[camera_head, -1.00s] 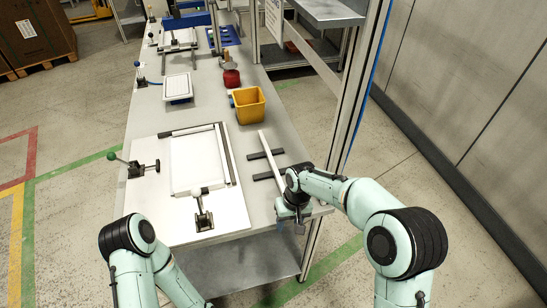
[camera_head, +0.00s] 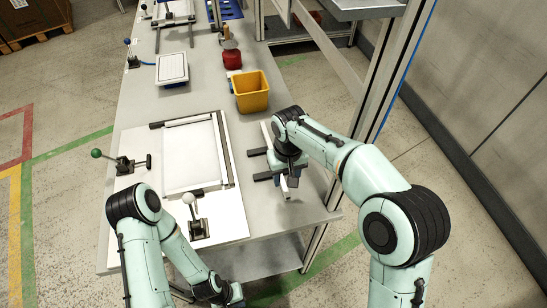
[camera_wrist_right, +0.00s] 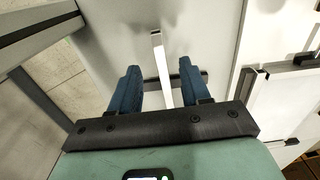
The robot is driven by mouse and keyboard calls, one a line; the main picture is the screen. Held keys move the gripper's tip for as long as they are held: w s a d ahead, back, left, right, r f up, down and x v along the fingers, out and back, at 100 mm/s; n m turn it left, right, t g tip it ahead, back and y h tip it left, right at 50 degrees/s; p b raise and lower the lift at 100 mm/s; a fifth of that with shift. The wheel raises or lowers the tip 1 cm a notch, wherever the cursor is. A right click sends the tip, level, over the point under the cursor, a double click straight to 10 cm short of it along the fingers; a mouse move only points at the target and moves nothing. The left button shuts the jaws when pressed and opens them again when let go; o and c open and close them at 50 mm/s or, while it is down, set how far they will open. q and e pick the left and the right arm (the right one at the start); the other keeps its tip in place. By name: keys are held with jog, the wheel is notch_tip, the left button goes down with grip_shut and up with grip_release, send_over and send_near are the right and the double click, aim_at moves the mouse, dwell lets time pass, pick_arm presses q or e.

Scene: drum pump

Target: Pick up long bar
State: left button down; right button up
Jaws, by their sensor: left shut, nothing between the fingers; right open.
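The long bar (camera_head: 267,135) is white and lies across dark supports (camera_head: 263,176) on the right side of the table. My right gripper (camera_head: 288,168) is over it and hides its middle; its near end (camera_head: 284,186) shows below the gripper. In the right wrist view the bar (camera_wrist_right: 161,62) runs between the two blue fingers of the open right gripper (camera_wrist_right: 158,72), with a gap on each side. I cannot tell the height of the fingertips over the bar. My left gripper (camera_head: 227,292) is shut and empty near the table's front edge, partly hidden by its arm.
A white fixture plate (camera_head: 193,157) with a green-knobbed clamp (camera_head: 122,163) and a white-knobbed clamp (camera_head: 196,217) lies left of the bar. A yellow bin (camera_head: 250,93) stands behind it, with a red container (camera_head: 232,59) beyond. A metal post (camera_head: 378,85) rises at the table's right edge.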

aim_at(285, 189)
jog(key=shift+f, duration=3.1)
grip_shut()
